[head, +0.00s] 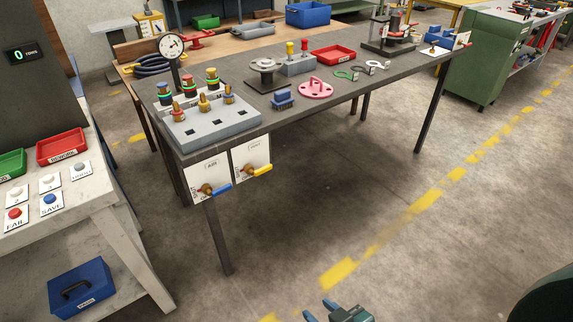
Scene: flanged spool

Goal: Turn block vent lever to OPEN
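Two white panels hang on the front left edge of the dark workbench. The left panel (208,168) carries a valve with a blue lever (220,189). The right panel (250,151) carries a valve with a yellow lever (260,170). The panel print is too small to read surely, so I cannot tell which lever is the block vent. My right gripper (319,309) is at the bottom edge, well below and right of the levers. Its two fingers are apart with nothing between them. My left gripper is out of view.
A grey block (212,124) with brass fittings stands above the panels, a gauge (171,46) behind it. A bench leg (219,238) stands below the panels. A pale table (120,225) is at left. Floor in front of the bench is clear.

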